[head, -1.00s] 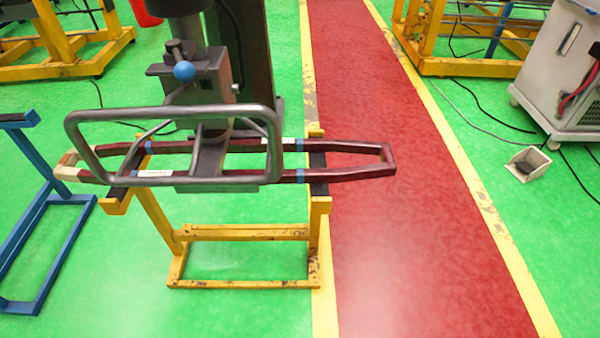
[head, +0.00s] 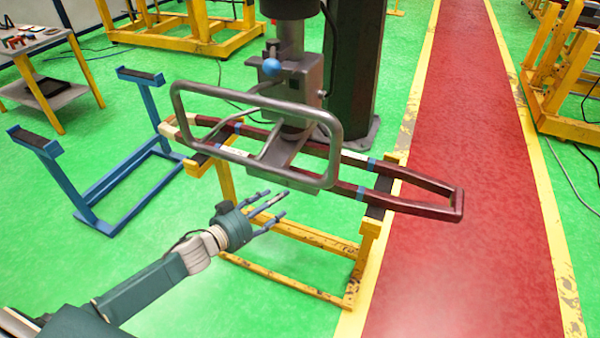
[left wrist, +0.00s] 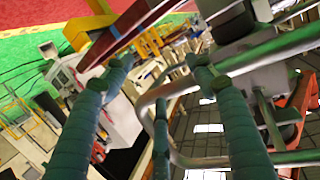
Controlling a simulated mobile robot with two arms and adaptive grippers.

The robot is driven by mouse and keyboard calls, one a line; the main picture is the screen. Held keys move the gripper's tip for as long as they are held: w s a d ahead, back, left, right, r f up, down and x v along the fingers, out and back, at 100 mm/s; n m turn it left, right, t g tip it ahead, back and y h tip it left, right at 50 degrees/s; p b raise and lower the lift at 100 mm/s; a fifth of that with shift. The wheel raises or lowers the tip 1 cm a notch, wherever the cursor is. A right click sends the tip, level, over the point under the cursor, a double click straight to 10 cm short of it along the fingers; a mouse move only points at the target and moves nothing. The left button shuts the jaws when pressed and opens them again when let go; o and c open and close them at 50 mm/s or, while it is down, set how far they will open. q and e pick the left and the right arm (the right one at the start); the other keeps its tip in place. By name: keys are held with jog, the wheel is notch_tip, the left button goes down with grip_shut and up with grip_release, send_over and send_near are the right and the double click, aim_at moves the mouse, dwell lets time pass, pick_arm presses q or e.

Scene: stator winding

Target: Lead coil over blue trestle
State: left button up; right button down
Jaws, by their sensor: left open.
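The dark red lead coil (head: 427,207) is a long narrow loop with blue bands. It lies across the yellow trestle (head: 369,245), under a grey lifting device with a tubular handle frame (head: 256,171). The blue trestle (head: 140,112) stands empty to the left, with dark pads on its two tops. My left gripper (head: 272,207) is open and empty in front of and below the coil's left part, apart from it. In the left wrist view its fingers (left wrist: 160,100) are spread, with the handle tube beside them and the coil above. My right gripper is not in view.
A red walkway (head: 465,150) with yellow edges runs along the right. A yellow frame (head: 180,30) stands at the back and another at the right. A table with small items (head: 30,42) is at the far left. Green floor is clear between the trestles.

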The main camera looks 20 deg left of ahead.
aim_at(333, 158)
pick_arm(q)
jog(key=s+d+r+m+h, duration=0.1)
jog(key=d+r+m+h, duration=0.2)
jog(key=r, duration=0.5)
jog(key=s+d+r+h, duration=0.1)
jog(key=d+r+h, duration=0.1)
jog(key=d+r, duration=0.5)
jog(key=p+x, duration=0.1)
jog(key=x, duration=0.1)
jog(key=p+x, duration=0.1)
jog(key=x, duration=0.2)
jog(key=p+x, duration=0.1)
jog(key=x, duration=0.2)
jog(key=shift+w+a+r, duration=0.25)
jog(key=shift+w+r, duration=0.05)
jog(key=shift+r, duration=0.1)
jog(key=shift+x, duration=0.8)
jog(key=shift+f, duration=0.15)
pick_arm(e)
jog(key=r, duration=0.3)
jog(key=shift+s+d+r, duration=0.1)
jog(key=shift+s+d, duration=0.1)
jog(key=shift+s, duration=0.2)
